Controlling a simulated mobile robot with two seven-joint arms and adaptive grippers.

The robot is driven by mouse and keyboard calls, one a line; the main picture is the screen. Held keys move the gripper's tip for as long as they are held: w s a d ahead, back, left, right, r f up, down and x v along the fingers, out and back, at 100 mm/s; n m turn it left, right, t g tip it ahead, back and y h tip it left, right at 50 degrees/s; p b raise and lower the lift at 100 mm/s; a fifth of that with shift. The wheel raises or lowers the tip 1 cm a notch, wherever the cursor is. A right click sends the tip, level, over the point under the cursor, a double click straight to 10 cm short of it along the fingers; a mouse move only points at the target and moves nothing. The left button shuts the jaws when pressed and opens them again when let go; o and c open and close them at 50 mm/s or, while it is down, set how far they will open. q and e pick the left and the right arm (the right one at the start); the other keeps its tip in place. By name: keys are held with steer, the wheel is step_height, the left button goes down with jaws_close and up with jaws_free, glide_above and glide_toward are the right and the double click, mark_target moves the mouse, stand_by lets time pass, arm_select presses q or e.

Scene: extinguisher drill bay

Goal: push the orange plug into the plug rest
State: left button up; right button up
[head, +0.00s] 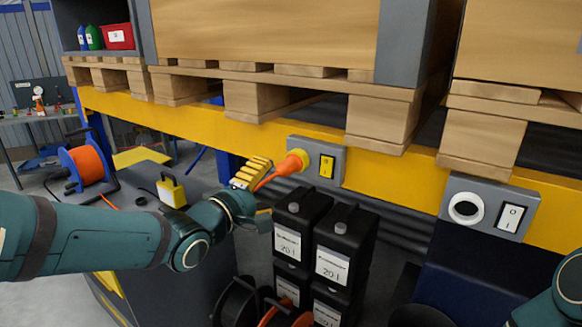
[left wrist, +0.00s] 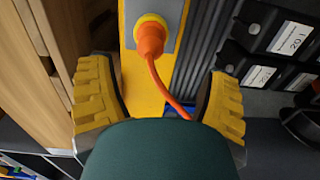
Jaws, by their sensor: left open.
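A white ring with a dark opening (head: 466,208), probably the plug rest, is on another grey box at right. My right gripper is out of view.
A yellow switch (head: 327,166) is beside the socket, and a white switch (head: 511,218) beside the ring. Black 20 l canisters (head: 335,250) stand stacked below. The yellow beam (head: 390,177) carries pallets above. An orange cable reel (head: 88,165) is at left.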

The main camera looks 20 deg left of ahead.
mark_target(282, 172)
arm_select(q)
steer(key=shift+s+a+r, duration=0.1)
steer(key=shift+s+r, duration=0.05)
steer(key=shift+r, duration=0.45)
steer(key=shift+b+x, duration=0.35)
steer(key=shift+x, duration=4.15)
jaws_close()
steer(key=shift+s+b, duration=0.25)
steer(key=shift+b, duration=0.05)
